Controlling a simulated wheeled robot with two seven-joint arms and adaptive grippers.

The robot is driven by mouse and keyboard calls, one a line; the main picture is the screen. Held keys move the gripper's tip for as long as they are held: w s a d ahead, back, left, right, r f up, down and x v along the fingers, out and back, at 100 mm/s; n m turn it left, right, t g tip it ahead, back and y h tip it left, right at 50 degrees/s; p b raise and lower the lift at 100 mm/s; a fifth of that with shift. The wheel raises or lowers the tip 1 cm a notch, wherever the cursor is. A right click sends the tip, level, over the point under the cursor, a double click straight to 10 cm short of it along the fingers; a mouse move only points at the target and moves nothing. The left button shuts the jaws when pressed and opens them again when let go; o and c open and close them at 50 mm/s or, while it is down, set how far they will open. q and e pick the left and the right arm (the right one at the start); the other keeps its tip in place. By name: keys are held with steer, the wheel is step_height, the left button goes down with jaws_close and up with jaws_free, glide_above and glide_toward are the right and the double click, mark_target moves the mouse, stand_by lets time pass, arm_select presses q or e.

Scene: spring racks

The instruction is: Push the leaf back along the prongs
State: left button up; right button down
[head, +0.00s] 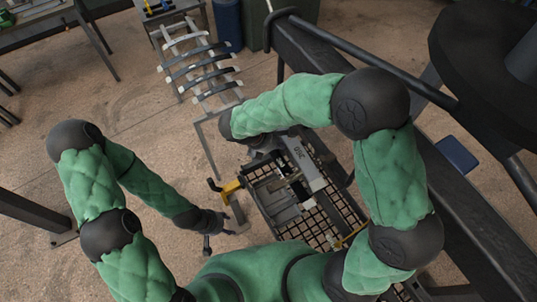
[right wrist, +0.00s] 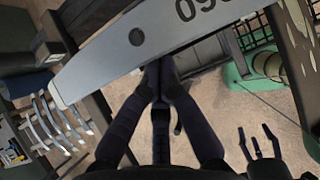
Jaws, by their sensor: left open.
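A flat grey leaf (head: 306,163) with dark markings lies over the grid-walled rack in the head view. In the right wrist view the leaf (right wrist: 140,40) is large, with a round hole and a number partly cut off by the frame. My right gripper (right wrist: 160,78) has its fingers drawn together, tips at the leaf's lower edge; I cannot tell whether they touch it. In the head view my right gripper is mostly hidden by my arm. My left gripper (head: 212,240) is open and empty, left of the rack. I cannot clearly make out the prongs under the leaf.
The grid-walled rack (head: 345,205) has a yellow bracket (head: 228,187) at its left. A stand with several curved leaves (head: 208,72) is at the top. A dark beam (head: 330,62) runs along the right. Open floor (head: 130,105) lies to the left.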

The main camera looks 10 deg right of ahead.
steer(key=shift+s+a+p, duration=0.1)
steer(key=shift+s+a, duration=0.15)
steer(key=shift+a, duration=0.5)
steer(key=shift+s+a+p, duration=0.1)
steer(key=shift+s+a, duration=0.1)
steer(key=shift+a, duration=0.5)
steer(key=shift+s+a+p, duration=0.1)
steer(key=shift+s+a, duration=0.15)
steer(key=shift+a, duration=0.5)
